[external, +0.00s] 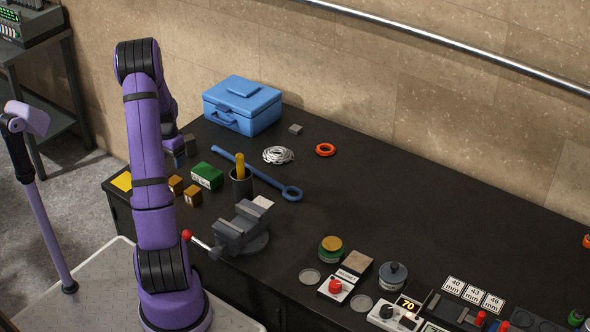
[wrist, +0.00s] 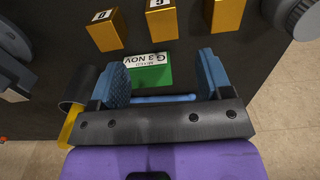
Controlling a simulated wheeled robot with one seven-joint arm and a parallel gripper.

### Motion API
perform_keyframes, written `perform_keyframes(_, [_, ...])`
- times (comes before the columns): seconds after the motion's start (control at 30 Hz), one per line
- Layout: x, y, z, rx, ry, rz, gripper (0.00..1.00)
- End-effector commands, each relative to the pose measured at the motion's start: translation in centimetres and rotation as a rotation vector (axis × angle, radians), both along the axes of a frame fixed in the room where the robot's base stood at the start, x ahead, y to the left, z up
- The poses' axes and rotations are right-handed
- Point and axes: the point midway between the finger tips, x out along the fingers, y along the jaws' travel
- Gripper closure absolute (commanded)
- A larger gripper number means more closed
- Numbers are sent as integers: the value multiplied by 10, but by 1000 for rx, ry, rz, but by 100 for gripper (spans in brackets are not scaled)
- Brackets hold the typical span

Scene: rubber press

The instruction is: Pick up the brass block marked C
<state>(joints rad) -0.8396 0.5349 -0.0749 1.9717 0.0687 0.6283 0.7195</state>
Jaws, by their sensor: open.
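Several brass blocks stand on the dark bench, each with a small white letter tag. The wrist view shows a left block (wrist: 104,34), a middle block (wrist: 161,22) and a right block (wrist: 224,32). The tags are too small to read surely, so I cannot tell which is C. Two brass blocks, a nearer one (external: 193,195) and a farther one (external: 176,184), show in the external view beside my arm. My gripper (wrist: 163,60) is open, its blue fingers apart with nothing held. The blocks lie beyond the fingertips. In the external view my arm mostly hides the gripper.
A green labelled box (external: 207,176) shows between my fingers in the wrist view (wrist: 150,72). A dark cup (external: 241,184) with a yellow handle, a blue wrench (external: 255,174) and a vise (external: 242,230) stand nearby. A blue toolbox (external: 243,104) is behind. The bench's centre is clear.

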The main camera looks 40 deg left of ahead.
Motion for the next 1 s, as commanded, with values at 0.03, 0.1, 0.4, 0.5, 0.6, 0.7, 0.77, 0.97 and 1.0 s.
perform_keyframes(0.03, [-2,4,-6,-5,3,0,28])
perform_keyframes(0.1, [-3,8,-12,-8,5,0,28])
perform_keyframes(0.4, [-3,8,-52,-10,7,-1,28])
perform_keyframes(0.5, [-3,8,-62,-9,6,-1,28])
perform_keyframes(0.6, [-3,8,-67,-9,6,-1,28])
perform_keyframes(0.7, [-3,8,-71,-9,6,-1,28])
perform_keyframes(0.77, [-2,7,-75,-9,6,-1,28])
perform_keyframes(0.97, [1,4,-101,-10,7,-1,28])
perform_keyframes(1.0, [1,4,-107,-10,7,0,28])
